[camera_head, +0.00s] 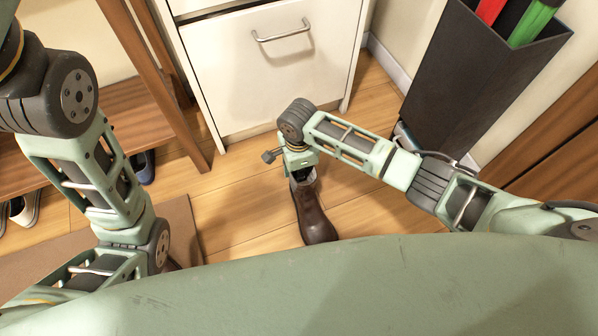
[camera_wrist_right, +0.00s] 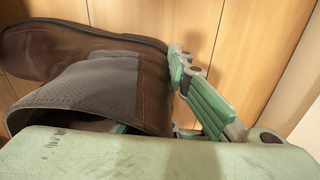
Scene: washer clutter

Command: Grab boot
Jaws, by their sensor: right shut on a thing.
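The brown boot (camera_head: 316,217) is below my right gripper (camera_head: 303,178) in the head view, with its toe toward the bottom of the picture. In the right wrist view the boot (camera_wrist_right: 110,85) shows its brown leather, a grey elastic side panel and a dark sole. A green finger of my right gripper (camera_wrist_right: 165,125) lies against the boot's shaft; the other finger is mostly hidden at the shaft opening. The gripper is shut on the boot's upper edge. My left arm shows at the left, but its gripper is out of view.
A white drawer cabinet (camera_head: 262,95) stands behind the boot. A dark umbrella bin (camera_head: 478,75) is at the right. A wooden shoe rack (camera_head: 140,105) with shoes (camera_head: 143,166) and a brown mat (camera_head: 185,228) are at the left.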

